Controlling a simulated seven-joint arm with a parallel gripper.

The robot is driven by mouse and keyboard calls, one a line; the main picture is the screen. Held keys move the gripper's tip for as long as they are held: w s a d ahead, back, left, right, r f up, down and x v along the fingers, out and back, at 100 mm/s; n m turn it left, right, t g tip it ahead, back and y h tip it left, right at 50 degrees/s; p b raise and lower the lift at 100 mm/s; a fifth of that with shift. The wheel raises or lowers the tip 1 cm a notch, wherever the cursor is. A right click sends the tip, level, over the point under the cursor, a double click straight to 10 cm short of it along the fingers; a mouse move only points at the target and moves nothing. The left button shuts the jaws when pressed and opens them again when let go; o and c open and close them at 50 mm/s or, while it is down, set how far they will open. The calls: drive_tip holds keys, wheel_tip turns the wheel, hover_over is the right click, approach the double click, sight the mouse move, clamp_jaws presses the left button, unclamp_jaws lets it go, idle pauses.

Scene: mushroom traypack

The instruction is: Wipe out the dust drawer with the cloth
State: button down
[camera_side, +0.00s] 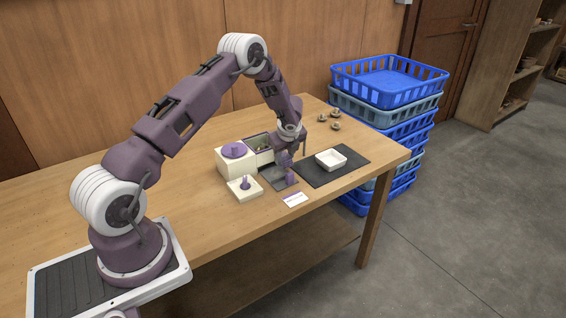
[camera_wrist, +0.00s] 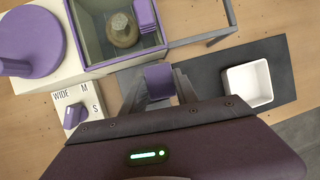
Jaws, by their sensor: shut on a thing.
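My gripper (camera_side: 287,165) is low over the table in front of the cream machine (camera_side: 232,161). In the wrist view its fingers close on a small purple piece (camera_wrist: 159,80); I cannot tell whether this is the cloth or a handle. A grey flat piece (camera_side: 272,178) lies under the gripper, partly hidden by it; I cannot tell whether it is the dust drawer. The machine's open bin (camera_wrist: 85,40) has a purple rim and holds a brownish mushroom (camera_wrist: 123,30) and a purple block (camera_wrist: 146,15). No separate cloth can be made out.
A white tray (camera_side: 341,152) sits on a dark mat (camera_side: 313,177) to the right. A cream dial box (camera_side: 235,193) with a purple knob and a white card (camera_side: 295,199) lie in front. Several mushrooms (camera_side: 335,126) lie at the back. Blue crates (camera_side: 390,73) stand beyond the table edge.

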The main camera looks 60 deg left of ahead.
drive_tip(key=shift+r, duration=2.5)
drive_tip(key=shift+f, duration=0.1)
drive_tip(key=shift+w+f+g, duration=0.15)
drive_tip(key=shift+f+g, duration=0.3)
drive_tip(key=shift+g, duration=0.25)
